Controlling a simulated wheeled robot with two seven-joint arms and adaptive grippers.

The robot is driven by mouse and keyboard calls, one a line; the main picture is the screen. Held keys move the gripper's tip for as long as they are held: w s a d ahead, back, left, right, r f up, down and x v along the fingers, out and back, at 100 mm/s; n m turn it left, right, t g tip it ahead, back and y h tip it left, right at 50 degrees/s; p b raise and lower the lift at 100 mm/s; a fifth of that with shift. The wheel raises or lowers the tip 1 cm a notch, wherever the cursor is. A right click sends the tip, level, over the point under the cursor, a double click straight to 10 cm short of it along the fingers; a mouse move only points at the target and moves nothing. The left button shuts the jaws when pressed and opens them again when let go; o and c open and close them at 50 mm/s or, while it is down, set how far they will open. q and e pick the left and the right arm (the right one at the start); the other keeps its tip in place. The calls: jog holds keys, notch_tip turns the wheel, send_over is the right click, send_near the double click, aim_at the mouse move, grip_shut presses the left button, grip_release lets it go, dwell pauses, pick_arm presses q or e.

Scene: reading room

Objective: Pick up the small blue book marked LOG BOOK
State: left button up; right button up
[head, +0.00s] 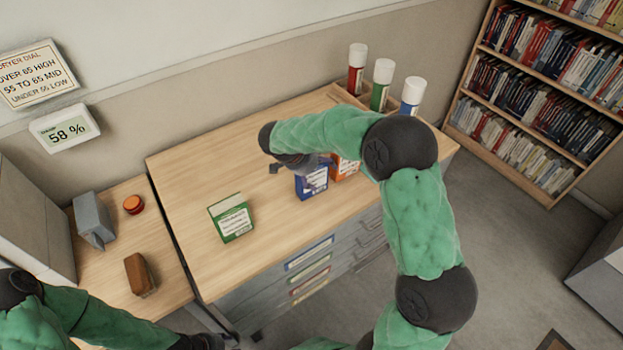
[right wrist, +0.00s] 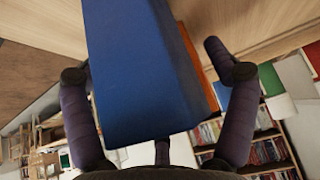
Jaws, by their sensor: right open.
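The blue book (head: 312,184) stands upright on the wooden cabinet top, its white label too small to read. My right gripper (head: 298,166) is at this book, partly hidden by my own arm. In the right wrist view the blue book (right wrist: 145,75) fills the middle, between the two spread fingers of the open right gripper (right wrist: 158,73). A gap shows between the book and the right-hand finger; the left-hand finger is close to the book's edge. My left arm is at the lower left of the head view; its gripper's fingers cannot be made out.
An orange book (head: 345,167) stands close beside the blue one, and its edge shows in the wrist view (right wrist: 197,65). A green book (head: 231,218) stands to the left. Tubes with white caps, including a green one (head: 380,92), stand behind.

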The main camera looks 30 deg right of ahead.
jog(key=c, duration=1.5)
jog(key=shift+r, duration=0.1)
